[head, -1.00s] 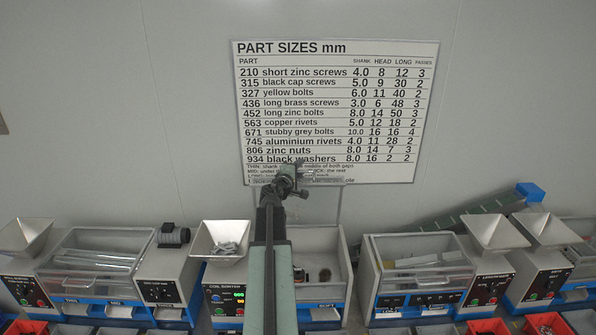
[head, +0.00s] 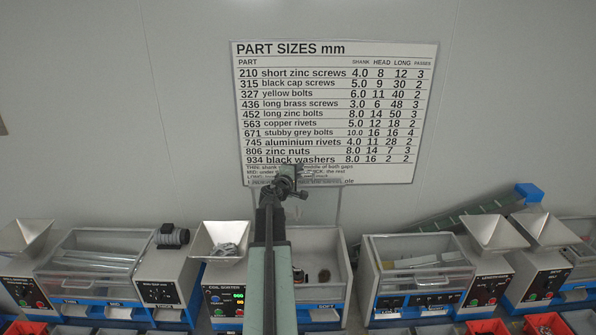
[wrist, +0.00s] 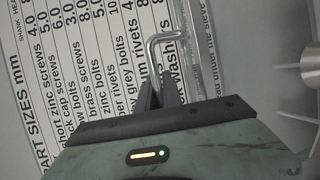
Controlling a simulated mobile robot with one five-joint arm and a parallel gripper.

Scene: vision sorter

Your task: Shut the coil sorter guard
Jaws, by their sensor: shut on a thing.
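The coil sorter (head: 224,299) stands at the middle front, with a metal hopper and green lights. Its clear guard (head: 326,207) stands raised and upright behind the open bay, near the wall. My gripper (head: 289,170) is up at the guard's top edge, in front of the wall chart. In the wrist view my gripper (wrist: 160,90) is shut on the guard's bent metal handle (wrist: 166,38). The guard's edge (wrist: 203,50) runs beside the handle. My arm hides part of the sorter and the guard's left side.
The open bay (head: 320,240) holds a few small dark parts. Other sorters with clear covers stand at left (head: 98,243) and right (head: 418,247). Metal hoppers stand beside them. The wall with the part-size chart (head: 335,110) is close behind my gripper.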

